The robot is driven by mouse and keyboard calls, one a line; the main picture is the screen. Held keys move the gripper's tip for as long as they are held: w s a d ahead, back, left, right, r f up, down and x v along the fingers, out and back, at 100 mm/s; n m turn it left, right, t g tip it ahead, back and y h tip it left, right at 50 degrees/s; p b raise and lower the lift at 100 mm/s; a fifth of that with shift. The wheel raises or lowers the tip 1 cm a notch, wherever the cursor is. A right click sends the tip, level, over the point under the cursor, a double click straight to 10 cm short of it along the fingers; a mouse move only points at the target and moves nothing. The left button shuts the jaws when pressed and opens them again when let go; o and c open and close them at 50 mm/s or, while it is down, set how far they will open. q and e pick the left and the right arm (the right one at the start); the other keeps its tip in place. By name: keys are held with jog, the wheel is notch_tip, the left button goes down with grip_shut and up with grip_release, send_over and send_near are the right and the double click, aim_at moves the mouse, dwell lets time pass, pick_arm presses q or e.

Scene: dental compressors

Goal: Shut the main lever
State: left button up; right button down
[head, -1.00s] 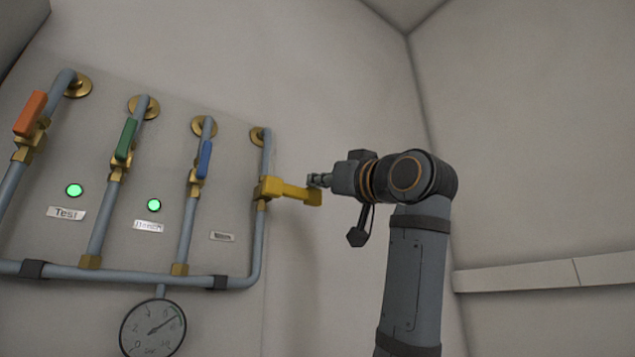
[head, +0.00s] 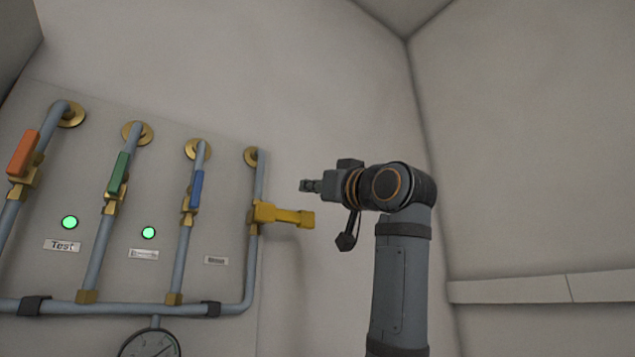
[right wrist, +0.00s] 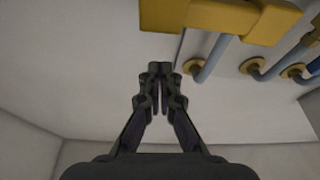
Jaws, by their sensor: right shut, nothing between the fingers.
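A yellow lever (head: 285,216) sits on the rightmost pipe of the wall panel and points right, crosswise to its pipe. It also shows large at the top of the right wrist view (right wrist: 210,18). My right gripper (head: 304,186) is shut and empty, just above the lever's free end and apart from it. In the right wrist view its fingertips (right wrist: 160,70) are together, below the yellow lever. Orange (head: 23,153), green (head: 118,174) and blue (head: 197,189) levers lie along their pipes to the left. The label (head: 216,261) nearest the yellow lever is too small to read. My left gripper is not in view.
Two green lights (head: 69,222) glow on the panel; one label reads "Test" (head: 62,246). A pressure gauge (head: 150,345) hangs below the bottom pipe (head: 120,308), partly cut off. A pale ledge (head: 515,289) runs along the right wall. The space above the yellow lever is free.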

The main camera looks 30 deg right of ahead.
pick_arm(q)
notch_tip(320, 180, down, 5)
jog(key=b, duration=0.5)
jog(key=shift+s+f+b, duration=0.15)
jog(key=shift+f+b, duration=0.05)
jog(key=shift+b, duration=0.1)
pick_arm(e)
jog(key=v, duration=1)
jog(key=shift+a, duration=0.2)
jog(key=shift+s, duration=0.25)
